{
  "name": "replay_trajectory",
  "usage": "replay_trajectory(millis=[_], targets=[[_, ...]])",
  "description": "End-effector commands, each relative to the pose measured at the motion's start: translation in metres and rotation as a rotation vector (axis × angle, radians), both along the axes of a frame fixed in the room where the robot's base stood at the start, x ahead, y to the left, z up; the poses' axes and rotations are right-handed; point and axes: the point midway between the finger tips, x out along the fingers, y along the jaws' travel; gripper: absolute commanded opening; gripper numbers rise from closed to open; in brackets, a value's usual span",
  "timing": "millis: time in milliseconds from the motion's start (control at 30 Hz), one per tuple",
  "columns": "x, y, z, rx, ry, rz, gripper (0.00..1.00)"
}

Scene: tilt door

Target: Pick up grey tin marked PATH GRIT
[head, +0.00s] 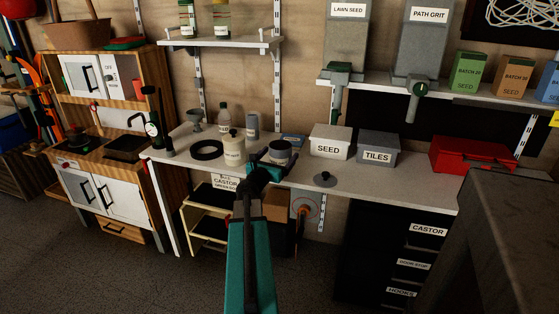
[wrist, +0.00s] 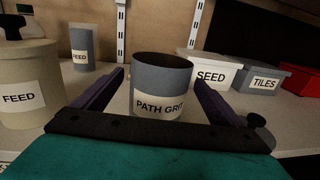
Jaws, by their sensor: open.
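The grey tin marked PATH GRIT (wrist: 162,78) stands upright on the bench, open-topped with a dark inside and a white label. In the head view the tin (head: 281,153) is on the bench's middle, its lower part hidden by my gripper. My gripper (head: 267,166) is open at the tin's near side. In the wrist view its two purple fingers (wrist: 160,82) point forward, one to each side of the tin. I cannot tell whether either finger touches it.
A FEED tub (wrist: 22,85) and a smaller FEED canister (wrist: 83,48) stand left of the tin. SEED (head: 330,142) and TILES (head: 377,150) boxes stand right. A knobbed lid (head: 325,179) lies nearby. A wall dispenser (head: 424,45) also reads PATH GRIT.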

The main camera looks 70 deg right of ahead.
Motion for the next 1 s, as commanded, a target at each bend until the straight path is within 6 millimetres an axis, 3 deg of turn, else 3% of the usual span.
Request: replay_trajectory(millis=[267, 867, 1000], targets=[[-0.001, -0.021, 0.000, 0.000, 0.000, 0.000, 0.91], [-0.002, -0.022, 0.000, 0.000, 0.000, 0.000, 0.91], [-0.002, -0.022, 0.000, 0.000, 0.000, -0.001, 0.71]])
